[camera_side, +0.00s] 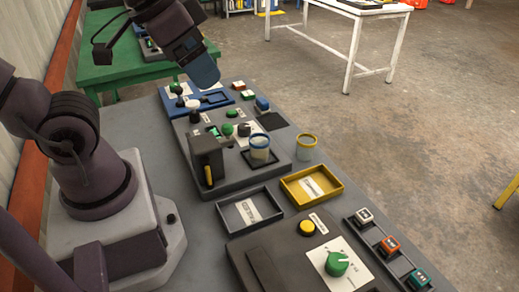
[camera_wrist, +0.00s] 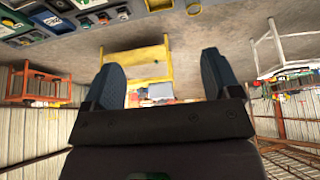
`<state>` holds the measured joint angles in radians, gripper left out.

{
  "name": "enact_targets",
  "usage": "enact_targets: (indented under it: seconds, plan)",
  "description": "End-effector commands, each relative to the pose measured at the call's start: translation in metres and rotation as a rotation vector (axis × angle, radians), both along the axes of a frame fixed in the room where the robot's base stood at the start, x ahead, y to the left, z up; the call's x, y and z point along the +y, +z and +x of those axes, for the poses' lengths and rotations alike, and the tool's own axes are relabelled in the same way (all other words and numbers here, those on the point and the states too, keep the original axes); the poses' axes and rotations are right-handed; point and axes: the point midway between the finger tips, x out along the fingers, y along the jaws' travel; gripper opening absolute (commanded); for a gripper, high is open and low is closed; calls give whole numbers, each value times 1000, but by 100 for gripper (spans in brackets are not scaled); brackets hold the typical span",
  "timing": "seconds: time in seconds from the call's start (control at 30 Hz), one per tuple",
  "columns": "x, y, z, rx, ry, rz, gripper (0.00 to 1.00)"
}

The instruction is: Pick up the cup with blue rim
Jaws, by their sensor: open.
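The cup with the blue rim (camera_side: 260,149) is a clear cup standing upright on the dark square pad of a grey device. A similar cup with a yellow rim (camera_side: 306,147) stands just to its right. My gripper (camera_side: 203,72) is high above the table's far end, up and left of both cups in the side view. In the wrist view my gripper (camera_wrist: 160,70) has its two fingers wide apart with nothing between them.
A black housing (camera_side: 207,158) stands left of the blue-rimmed cup. A yellow tray (camera_side: 334,181) and a black tray (camera_side: 232,217) lie nearer the camera. A grey panel with a green knob (camera_side: 337,263) is at the front. Blue-framed parts (camera_side: 217,98) lie at the far end.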

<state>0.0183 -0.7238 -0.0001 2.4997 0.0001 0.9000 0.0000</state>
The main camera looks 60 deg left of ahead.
Motion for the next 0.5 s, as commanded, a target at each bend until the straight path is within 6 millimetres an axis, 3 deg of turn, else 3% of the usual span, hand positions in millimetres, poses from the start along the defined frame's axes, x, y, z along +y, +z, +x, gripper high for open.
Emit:
enact_targets:
  seconds: [0.17,0.5]
  plan:
    - [-12,-39,10,199,-85,44,83]
    - [-1,-131,22,697,-467,484,83]
